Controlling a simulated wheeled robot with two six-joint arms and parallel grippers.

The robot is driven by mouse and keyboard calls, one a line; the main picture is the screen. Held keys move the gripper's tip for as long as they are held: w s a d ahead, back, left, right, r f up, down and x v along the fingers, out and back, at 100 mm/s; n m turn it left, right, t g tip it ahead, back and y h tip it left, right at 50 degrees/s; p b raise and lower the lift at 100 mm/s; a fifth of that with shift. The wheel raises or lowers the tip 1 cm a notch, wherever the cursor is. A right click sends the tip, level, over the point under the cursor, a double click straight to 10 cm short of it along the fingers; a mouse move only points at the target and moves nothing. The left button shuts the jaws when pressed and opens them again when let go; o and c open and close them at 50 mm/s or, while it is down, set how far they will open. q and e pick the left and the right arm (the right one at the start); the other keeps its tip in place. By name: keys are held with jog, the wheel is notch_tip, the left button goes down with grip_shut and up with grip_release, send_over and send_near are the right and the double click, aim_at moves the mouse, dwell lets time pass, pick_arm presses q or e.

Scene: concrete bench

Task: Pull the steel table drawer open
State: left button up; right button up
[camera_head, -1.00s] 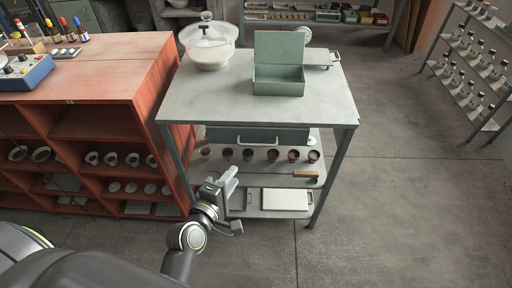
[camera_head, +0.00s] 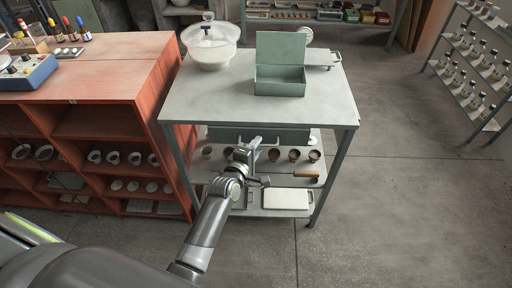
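The steel table (camera_head: 190,98) stands in the middle, with a grey-green drawer (camera_head: 292,136) under its top. The drawer front looks flush with the frame, or close to it. My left gripper (camera_head: 254,144) is in front of the drawer's middle, where its handle is. The gripper hides most of the handle, so I cannot tell whether the fingers touch it or are around it, nor whether they are open or shut. My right gripper is out of view.
A green open box (camera_head: 280,88) and a lidded glass bowl (camera_head: 209,52) stand on the tabletop. Several small cups (camera_head: 294,155) and a wooden-handled tool (camera_head: 304,175) are on the shelf below. A red shelf unit (camera_head: 150,100) is close on the left. The floor at right is clear.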

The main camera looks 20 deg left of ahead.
pick_arm(q)
grip_shut()
dwell(0.3)
